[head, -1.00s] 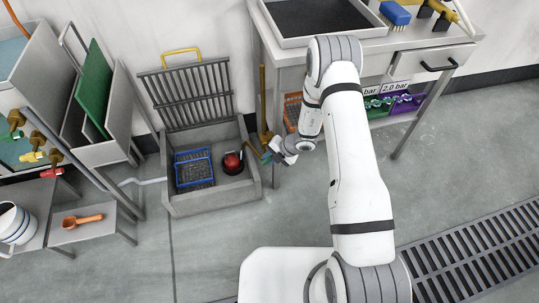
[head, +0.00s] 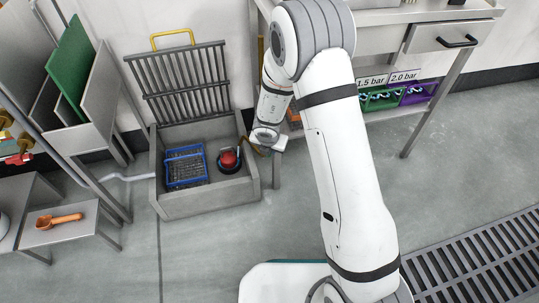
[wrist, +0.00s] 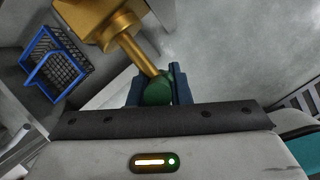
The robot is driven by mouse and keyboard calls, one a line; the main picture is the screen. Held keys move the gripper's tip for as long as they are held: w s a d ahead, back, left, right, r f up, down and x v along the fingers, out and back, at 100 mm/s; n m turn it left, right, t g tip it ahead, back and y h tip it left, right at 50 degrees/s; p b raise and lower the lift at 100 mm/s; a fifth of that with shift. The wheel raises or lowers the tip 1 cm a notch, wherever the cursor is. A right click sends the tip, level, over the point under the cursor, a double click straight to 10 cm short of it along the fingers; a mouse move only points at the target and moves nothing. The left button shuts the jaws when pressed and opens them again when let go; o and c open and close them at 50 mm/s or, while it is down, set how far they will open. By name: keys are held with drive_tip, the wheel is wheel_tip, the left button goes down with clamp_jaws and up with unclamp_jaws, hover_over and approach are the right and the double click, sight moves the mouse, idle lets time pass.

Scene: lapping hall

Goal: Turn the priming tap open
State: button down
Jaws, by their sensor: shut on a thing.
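A brass tap (wrist: 108,22) with a brass stem and a rounded green handle end (wrist: 157,92) fills the top middle of the wrist view. I take it for the priming tap. My gripper (wrist: 158,84) has its two dark blue fingers on either side of the green end and is shut on it. The stem slants up and left from the fingers to the brass body. In the head view, a small brass-coloured part of the tap (head: 256,147) shows at the right wall of the grey sump; my wrist hides the fingers and handle there.
The grey sump (head: 210,203) holds a blue wire basket (head: 186,167) and a round red-topped thing (head: 229,160). Its slatted grate (head: 180,84) leans against the wall behind. Open floor lies in front.

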drive_tip(key=shift+b, duration=0.4)
drive_tip(key=c, duration=1.3)
unclamp_jaws()
drive_tip(key=shift+c, duration=0.2)
drive_tip(key=p+v, duration=0.4)
drive_tip(key=v, duration=0.3)
drive_tip(key=shift+s+a+r+p, duration=0.2)
drive_tip(key=shift+s+r+p, duration=0.05)
drive_tip(key=shift+p, duration=0.05)
drive_tip(key=shift+r, duration=0.1)
